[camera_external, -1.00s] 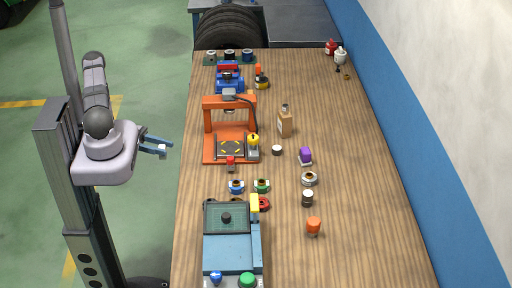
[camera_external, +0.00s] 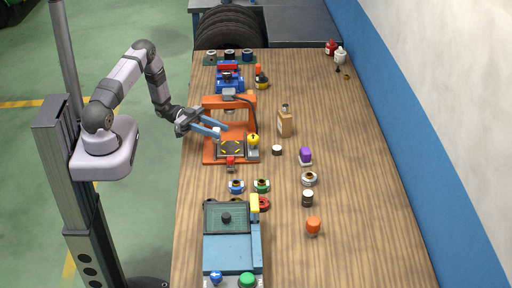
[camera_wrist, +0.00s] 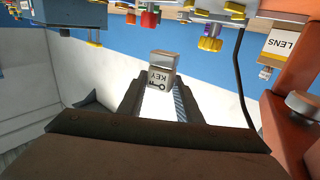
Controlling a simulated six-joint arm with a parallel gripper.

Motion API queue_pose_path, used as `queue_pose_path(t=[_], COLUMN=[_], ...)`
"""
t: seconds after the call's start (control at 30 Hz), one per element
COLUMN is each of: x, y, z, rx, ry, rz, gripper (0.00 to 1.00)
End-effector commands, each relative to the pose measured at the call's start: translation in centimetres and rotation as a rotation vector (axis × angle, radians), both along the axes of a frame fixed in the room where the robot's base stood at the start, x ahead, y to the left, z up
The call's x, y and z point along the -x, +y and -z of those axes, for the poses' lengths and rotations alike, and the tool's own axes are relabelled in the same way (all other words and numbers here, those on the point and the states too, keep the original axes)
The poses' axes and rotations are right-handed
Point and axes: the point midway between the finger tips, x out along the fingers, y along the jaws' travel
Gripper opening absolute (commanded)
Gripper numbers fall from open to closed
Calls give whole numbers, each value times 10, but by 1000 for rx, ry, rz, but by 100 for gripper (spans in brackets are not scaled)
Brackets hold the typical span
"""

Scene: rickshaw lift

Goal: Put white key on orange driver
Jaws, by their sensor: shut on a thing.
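My gripper (camera_external: 220,129) reaches over the left edge of the bench, into the orange frame-like machine (camera_external: 209,157), which appears to be the orange driver. It is shut on the white key (camera_wrist: 161,72), a small pale block marked KEY that sticks out beyond the fingertips in the wrist view. The key shows only as a small white patch in the external view (camera_external: 217,131). It appears to be above the machine's dark plate with yellow marks (camera_external: 231,149); the exact height is unclear. The machine's orange body fills the right of the wrist view (camera_wrist: 290,105).
The machine's orange top beam (camera_external: 230,101) and posts stand close to my gripper. A yellow knob (camera_external: 253,140) is at its right and a red part (camera_external: 230,160) in front. A blue-grey machine (camera_external: 231,252) stands nearer. The bench's far right is mostly clear.

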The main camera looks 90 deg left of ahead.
Motion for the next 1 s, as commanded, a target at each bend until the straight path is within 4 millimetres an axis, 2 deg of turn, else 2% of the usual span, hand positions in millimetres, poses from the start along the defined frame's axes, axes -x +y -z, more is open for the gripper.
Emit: queue_pose_path(t=[0.03, 0.17, 0.3, 0.4, 0.6, 0.8, 1.0], x=[-20, -66, -114, -149, -214, -259, -289], y=[-10, -33, -67, -97, -161, -226, -296], z=[-12, -35, -55, -59, -48, -43, -50], rx=[-5, -6, -5, -6, -5, -7, -6], ry=[-3, -4, -5, -6, -7, -7, -6], rz=[28, 71, 129, 184, 302, 394, 465], gripper=[10, 10, 10, 10, 10, 10, 10])
